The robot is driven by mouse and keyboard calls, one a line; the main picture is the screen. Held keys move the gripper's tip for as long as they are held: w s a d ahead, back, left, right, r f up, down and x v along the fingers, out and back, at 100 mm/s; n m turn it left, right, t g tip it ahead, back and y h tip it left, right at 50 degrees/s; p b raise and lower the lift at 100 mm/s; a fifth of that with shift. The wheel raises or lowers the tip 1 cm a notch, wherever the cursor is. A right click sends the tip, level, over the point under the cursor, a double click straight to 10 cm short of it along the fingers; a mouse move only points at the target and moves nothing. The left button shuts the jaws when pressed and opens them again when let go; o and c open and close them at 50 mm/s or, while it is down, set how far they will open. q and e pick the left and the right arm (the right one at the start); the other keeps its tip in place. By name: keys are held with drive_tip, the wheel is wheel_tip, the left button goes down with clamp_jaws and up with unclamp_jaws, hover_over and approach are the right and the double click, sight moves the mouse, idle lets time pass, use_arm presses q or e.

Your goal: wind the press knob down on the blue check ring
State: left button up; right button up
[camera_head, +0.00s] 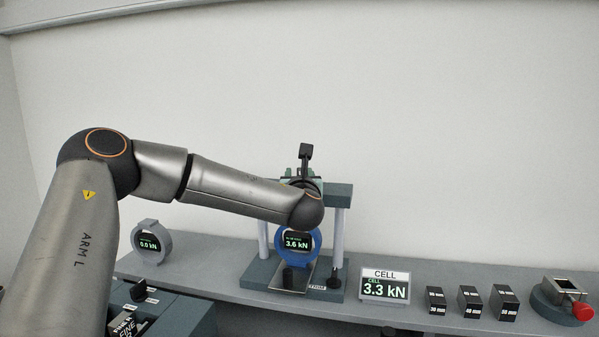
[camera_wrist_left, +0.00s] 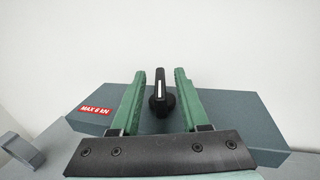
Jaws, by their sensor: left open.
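The blue check ring (camera_head: 279,246) stands upright in the press (camera_head: 338,192), between its two pale columns; its display reads 3.6 kN. In the head view my forearm hides most of the knob area. My right gripper is not in view.
A cell display (camera_head: 385,288) reading 3.3 kN stands right of the press. Several black blocks (camera_head: 470,302) and a vise with a red knob (camera_head: 562,300) are further right. A grey ring (camera_head: 151,257) reading 0.0 kN stands at left. The wall behind is bare.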

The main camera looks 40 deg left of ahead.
use_arm(q)
drive_tip(key=shift+a, duration=0.1)
drive_tip(key=shift+c, duration=0.2)
clamp_jaws()
idle(0.4)
